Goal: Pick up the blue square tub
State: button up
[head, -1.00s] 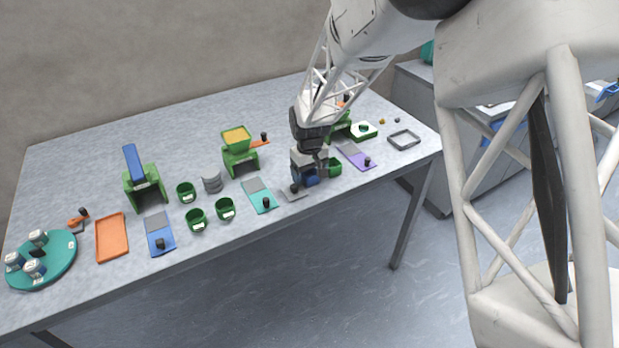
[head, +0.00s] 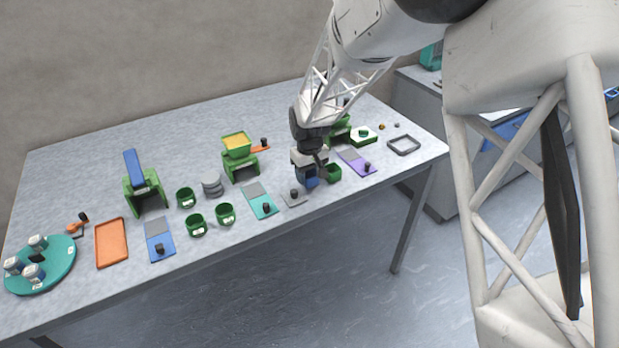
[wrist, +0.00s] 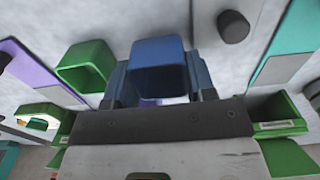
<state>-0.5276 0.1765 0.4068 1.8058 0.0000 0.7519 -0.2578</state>
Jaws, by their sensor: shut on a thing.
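The blue square tub (head: 308,178) is near the table's front edge, right of the middle, partly hidden by my gripper in the head view. In the wrist view the blue tub (wrist: 158,52) sits between the two fingers. My gripper (wrist: 158,82) is shut on it, one finger at each side; my gripper (head: 309,166) reaches down from above in the head view. Whether the tub's base touches the table cannot be told.
A green square tub (wrist: 86,66) stands close beside the blue one. A grey slide plate with a black knob (head: 293,198) lies on the other side. A purple slide plate (head: 356,161) and a teal one (head: 260,201) lie nearby. A green stand (head: 239,165) holds a yellow-filled hopper.

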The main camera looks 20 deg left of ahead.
notch_tip(320, 180, up, 2)
jog(key=shift+s+r, duration=0.1)
jog(key=s+d+r, duration=0.1)
jog(key=s+d, duration=0.7)
jog(key=s, duration=0.5)
jog(key=shift+s, duration=0.4)
jog(key=shift+r, duration=0.1)
jog(key=shift+w+a, duration=0.1)
jog(key=shift+w, duration=0.05)
jog(key=w+d+r, duration=0.1)
jog(key=w+r, duration=0.2)
jog(key=w, duration=2.8)
jog(key=shift+w+d+r, duration=0.2)
jog(key=shift+f, duration=0.2)
jog(key=shift+f, duration=3)
